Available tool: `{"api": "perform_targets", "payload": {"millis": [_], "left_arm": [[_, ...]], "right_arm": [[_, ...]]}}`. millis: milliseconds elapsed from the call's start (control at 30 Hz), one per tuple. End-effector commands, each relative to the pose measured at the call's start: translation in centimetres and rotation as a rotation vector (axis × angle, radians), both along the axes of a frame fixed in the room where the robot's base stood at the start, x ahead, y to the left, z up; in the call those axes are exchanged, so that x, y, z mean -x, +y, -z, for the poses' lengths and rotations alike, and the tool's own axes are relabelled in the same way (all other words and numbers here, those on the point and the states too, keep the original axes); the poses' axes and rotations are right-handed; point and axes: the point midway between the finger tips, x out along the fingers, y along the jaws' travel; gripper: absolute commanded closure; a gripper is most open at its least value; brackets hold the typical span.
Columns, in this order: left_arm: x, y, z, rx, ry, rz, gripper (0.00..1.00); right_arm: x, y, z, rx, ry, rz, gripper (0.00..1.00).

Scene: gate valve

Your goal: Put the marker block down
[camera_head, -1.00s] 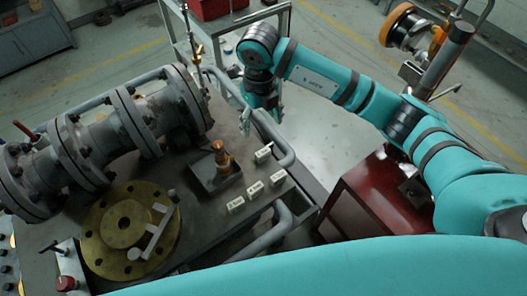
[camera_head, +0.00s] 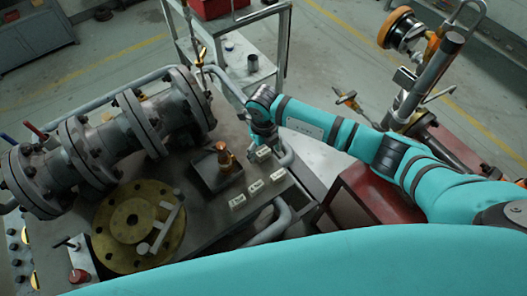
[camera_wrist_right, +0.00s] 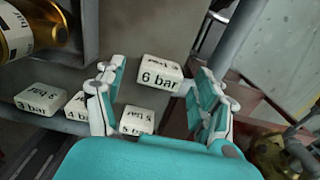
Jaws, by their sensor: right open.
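The white marker block labelled "6 bar" (camera_wrist_right: 160,74) lies on the grey bench top between the spread fingers of my right gripper (camera_wrist_right: 156,90) in the right wrist view. A gap shows on both sides of it, so the fingers do not grip it. In the head view the right gripper (camera_head: 264,138) is low over the bench's right edge, just behind a white block (camera_head: 263,153). Other white blocks, labelled "5 bar" (camera_wrist_right: 137,120), "4 bar" (camera_wrist_right: 78,106) and "3 bar" (camera_wrist_right: 40,100), lie nearby. My left gripper is not in view.
A large flanged grey valve (camera_head: 105,145) and a yellow round flange (camera_head: 135,222) fill the bench's left. A grey pipe rail (camera_head: 285,152) runs close beside the gripper.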

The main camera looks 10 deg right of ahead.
Motion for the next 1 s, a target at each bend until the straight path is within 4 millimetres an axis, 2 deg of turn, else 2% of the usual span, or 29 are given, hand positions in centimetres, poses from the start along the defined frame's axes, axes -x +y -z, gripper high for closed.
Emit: {"api": "perform_targets", "payload": {"millis": [200, 600, 867, 1000], "left_arm": [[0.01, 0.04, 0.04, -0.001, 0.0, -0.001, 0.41], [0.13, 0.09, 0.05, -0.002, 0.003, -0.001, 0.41], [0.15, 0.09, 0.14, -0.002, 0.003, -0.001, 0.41], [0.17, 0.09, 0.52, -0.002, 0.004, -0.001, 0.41]], "right_arm": [[-0.03, 0.01, 0.07, 0.0, -0.001, -0.001, 0.3], [-0.04, 0.0, 0.02, 0.0, -0.001, 0.0, 0.82], [-0.08, 0.0, -0.11, -0.001, -0.002, 0.0, 0.83], [-0.16, 0.0, -0.84, -0.001, -0.005, -0.002, 0.83]]}}
